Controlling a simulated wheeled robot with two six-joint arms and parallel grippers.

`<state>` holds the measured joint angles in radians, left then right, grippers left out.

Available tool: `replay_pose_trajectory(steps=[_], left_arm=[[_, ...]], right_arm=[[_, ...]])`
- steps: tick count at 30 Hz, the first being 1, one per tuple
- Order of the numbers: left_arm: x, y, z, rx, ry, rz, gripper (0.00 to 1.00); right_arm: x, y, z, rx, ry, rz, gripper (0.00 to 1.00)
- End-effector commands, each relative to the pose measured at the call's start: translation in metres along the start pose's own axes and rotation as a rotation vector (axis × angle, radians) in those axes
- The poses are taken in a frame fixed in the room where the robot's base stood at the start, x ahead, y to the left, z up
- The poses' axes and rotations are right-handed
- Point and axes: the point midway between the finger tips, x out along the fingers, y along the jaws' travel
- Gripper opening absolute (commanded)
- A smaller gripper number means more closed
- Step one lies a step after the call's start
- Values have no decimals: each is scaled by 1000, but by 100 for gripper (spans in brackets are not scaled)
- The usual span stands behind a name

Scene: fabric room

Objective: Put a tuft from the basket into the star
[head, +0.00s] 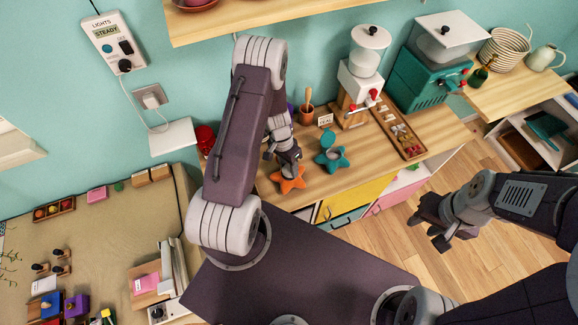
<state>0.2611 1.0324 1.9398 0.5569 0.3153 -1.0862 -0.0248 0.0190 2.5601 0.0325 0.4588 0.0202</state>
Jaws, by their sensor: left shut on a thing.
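An orange star (290,184) lies on the wooden counter, with my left gripper (288,168) right over its middle. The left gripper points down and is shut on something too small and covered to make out. A teal star (332,160) with a round teal piece (328,137) at its back lies just to the right, apart from the gripper. A striped woven basket (503,49) stands at the far right of the counter; its contents cannot be made out. My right gripper (426,230) hangs over the floor in front of the counter, open and empty.
A white dispenser (364,62), a wooden tray with small pieces (398,128) and a teal machine (424,78) stand right of the stars. A terracotta pot (306,116) stands behind them. The wooden floor (385,235) is clear.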

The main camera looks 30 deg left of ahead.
Motion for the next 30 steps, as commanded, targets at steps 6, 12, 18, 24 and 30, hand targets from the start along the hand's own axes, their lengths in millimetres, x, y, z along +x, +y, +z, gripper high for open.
replay_pose_trajectory(steps=[6, 12, 18, 24, 30], left_arm=[[-1, 0, 0, 0, 1, -1, 66], [-1, 0, 0, 0, 0, 0, 66], [-1, 0, 0, 0, 0, 0, 66], [-1, 0, 0, 0, 0, 0, 66], [-18, -1, -1, 3, 4, -2, 66]], right_arm=[[-1, 0, 0, 0, 0, 0, 36], [0, 0, 0, 0, 0, 0, 36], [0, 0, 0, 0, 0, 0, 36], [0, 0, 0, 0, 0, 0, 36], [1, 0, 0, 0, 0, 0, 36]])
